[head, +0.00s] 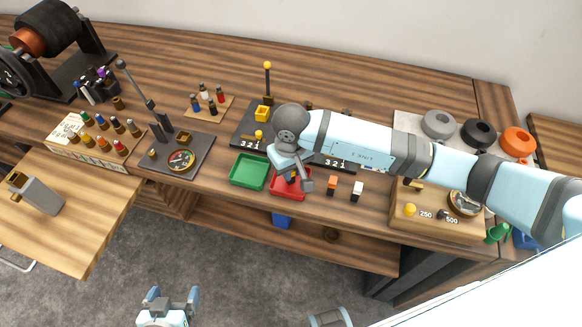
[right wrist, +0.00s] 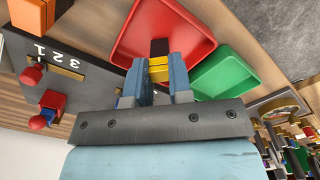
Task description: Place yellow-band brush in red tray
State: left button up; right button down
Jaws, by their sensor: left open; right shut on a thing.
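The yellow-band brush (right wrist: 159,66) is a dark block with yellow bands, held between the fingers of my right gripper (right wrist: 155,86). In the head view, my right gripper (head: 296,180) is over the red tray (head: 280,194) and hides part of it. In the right wrist view, the brush's dark end overlaps the red tray (right wrist: 190,25); I cannot tell whether it touches. My left gripper (head: 171,294) is open and empty, low at the bottom of the head view, away from the bench.
A green tray (head: 249,171) stands directly left of the red tray. An orange-topped block (head: 332,181) and a white-topped block (head: 357,189) stand to its right. A dark numbered board (head: 253,141) lies behind the trays. A blue bin (head: 281,221) is below the bench edge.

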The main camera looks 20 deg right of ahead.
jog(key=shift+f, duration=0.1)
jog(key=shift+f+b, duration=0.1)
jog(key=shift+b, duration=0.2)
jog(key=c, duration=1)
grip_release()
jog(key=shift+c, duration=0.2)
jog(key=shift+r+p, duration=0.35)
jog(key=shift+p, duration=0.05)
notch_tip(320, 180, up, 12)
jog(key=b, duration=0.2)
